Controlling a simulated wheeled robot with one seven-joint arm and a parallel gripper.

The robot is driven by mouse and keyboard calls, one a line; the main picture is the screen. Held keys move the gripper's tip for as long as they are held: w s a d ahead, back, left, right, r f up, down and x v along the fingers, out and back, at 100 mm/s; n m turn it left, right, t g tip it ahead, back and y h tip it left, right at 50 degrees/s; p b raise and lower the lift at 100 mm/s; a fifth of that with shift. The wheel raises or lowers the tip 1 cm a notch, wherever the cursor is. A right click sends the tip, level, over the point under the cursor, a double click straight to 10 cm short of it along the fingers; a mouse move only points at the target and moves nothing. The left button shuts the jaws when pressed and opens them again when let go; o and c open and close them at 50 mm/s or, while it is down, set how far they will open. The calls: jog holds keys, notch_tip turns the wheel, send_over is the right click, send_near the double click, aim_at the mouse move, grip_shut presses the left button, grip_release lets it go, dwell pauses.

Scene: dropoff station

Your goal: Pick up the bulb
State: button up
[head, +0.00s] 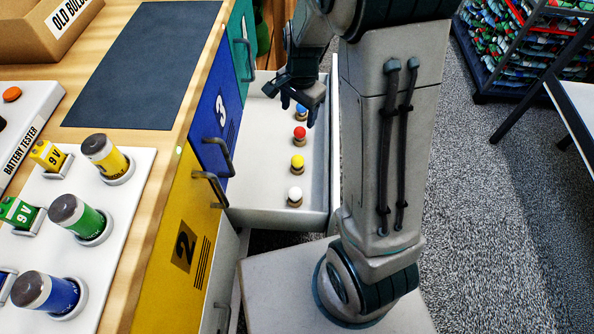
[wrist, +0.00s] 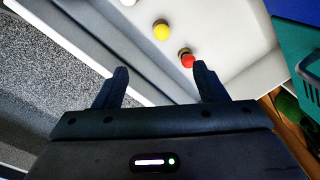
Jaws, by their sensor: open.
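Several small bulbs stand in a row in an open white drawer: a blue one (head: 301,110), a red one (head: 300,133), a yellow one (head: 297,161) and a white one (head: 295,194). My gripper (head: 298,104) is open over the far part of the drawer, with the blue bulb partly hidden behind its fingers. In the wrist view my open fingers (wrist: 162,72) hold nothing. The red bulb (wrist: 187,61) shows just beyond the right fingertip, with the yellow bulb (wrist: 161,32) farther off and the white bulb (wrist: 128,2) at the top edge. The blue bulb is not visible there.
The drawer (head: 252,185) has raised walls. Left of it is a wooden counter with a dark mat (head: 145,65), a battery tester (head: 25,125) and a white battery board (head: 115,215). Blue and yellow fronts with handles adjoin the drawer. A bottle rack (head: 520,45) stands at the upper right.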

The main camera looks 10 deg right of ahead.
aim_at(298, 157)
jog(key=w+f+m+b, duration=0.1)
jog(key=f+b, duration=0.2)
jog(key=f, duration=0.4)
jog(key=w+f+m+b, duration=0.1)
jog(key=f+b, duration=0.2)
jog(key=f, duration=0.4)
jog(key=f+b, duration=0.3)
jog(key=f, duration=0.5)
jog(key=shift+w+d+f+m+g, duration=0.1)
jog(key=shift+w+d+m+g, duration=0.1)
jog(key=shift+w+m+g, duration=0.15)
jog(key=shift+w+d+f+b, duration=0.1)
jog(key=shift+w+f+b, duration=0.1)
jog(key=shift+f+b, duration=0.95)
jog(key=shift+w+d+f+b, duration=0.15)
jog(key=shift+f+b, duration=0.25)
jog(key=shift+f, duration=1.45)
jog(key=shift+r, duration=0.1)
jog(key=c, duration=0.9)
